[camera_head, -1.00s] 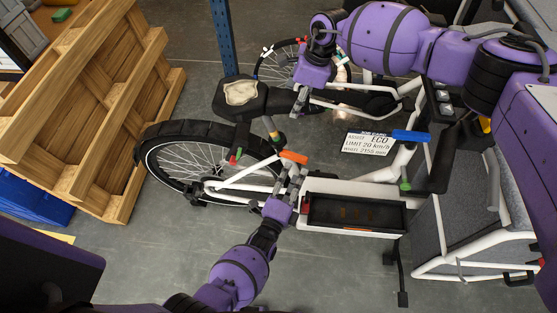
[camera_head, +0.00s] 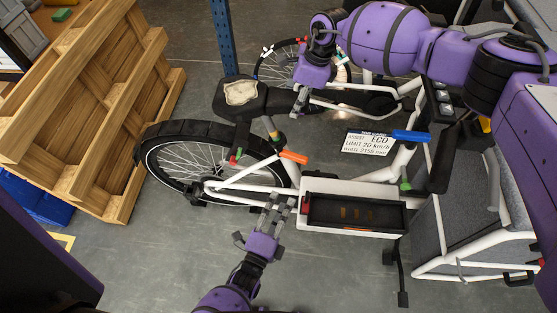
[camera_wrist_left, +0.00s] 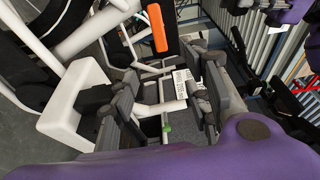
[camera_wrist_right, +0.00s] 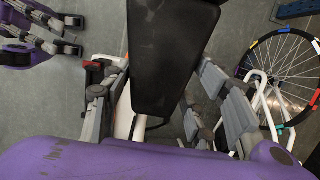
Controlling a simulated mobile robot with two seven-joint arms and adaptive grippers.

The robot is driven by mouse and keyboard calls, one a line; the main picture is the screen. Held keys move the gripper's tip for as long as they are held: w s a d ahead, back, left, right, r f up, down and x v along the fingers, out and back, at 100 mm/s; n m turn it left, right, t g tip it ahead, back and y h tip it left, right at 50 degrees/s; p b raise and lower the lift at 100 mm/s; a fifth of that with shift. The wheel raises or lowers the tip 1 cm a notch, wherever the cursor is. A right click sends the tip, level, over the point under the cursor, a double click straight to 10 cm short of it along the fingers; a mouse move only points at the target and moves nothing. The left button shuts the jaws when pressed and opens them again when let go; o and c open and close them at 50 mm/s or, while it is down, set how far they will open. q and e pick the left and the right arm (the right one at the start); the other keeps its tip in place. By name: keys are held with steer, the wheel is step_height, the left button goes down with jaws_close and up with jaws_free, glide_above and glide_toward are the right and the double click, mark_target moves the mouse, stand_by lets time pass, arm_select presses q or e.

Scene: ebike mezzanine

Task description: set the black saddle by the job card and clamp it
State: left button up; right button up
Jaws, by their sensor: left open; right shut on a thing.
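The black saddle (camera_head: 266,101), with a pale patch on its rear, sits above the rear wheel at the upper centre. My right gripper (camera_head: 300,103) is shut on the saddle's narrow end. In the right wrist view the saddle (camera_wrist_right: 165,60) lies between the fingers. The white job card (camera_head: 368,143), printed with ECO and LIMIT 20 km/h, is right of the saddle. An orange lever (camera_head: 294,158) sticks out below the saddle; it also shows in the left wrist view (camera_wrist_left: 157,28). My left gripper (camera_head: 277,204) is open and empty below the lever, apart from it, left of the white box.
The white bike frame has a dark open tray (camera_head: 355,213) and a blue grip (camera_head: 410,136). The rear wheel (camera_head: 185,160) is at left. A wooden pallet (camera_head: 120,190) and blue bin (camera_head: 35,203) stand further left. Grey floor is clear below the wheel.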

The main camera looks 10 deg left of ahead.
arm_select(q)
steer(key=shift+s+a, duration=0.2)
steer(key=shift+s, duration=0.5)
steer(key=shift+c, duration=0.4)
glide_toward(301, 162)
steer(key=w, duration=0.2)
steer(key=shift+d+f+x, duration=0.1)
steer(key=shift+d+x, duration=0.05)
steer(key=shift+x, duration=2.2)
steer(key=shift+d+f+x, duration=0.1)
steer(key=shift+d+x, duration=0.05)
steer(key=shift+x, duration=2.2)
steer(key=shift+s, duration=0.1)
steer(key=c, duration=0.9)
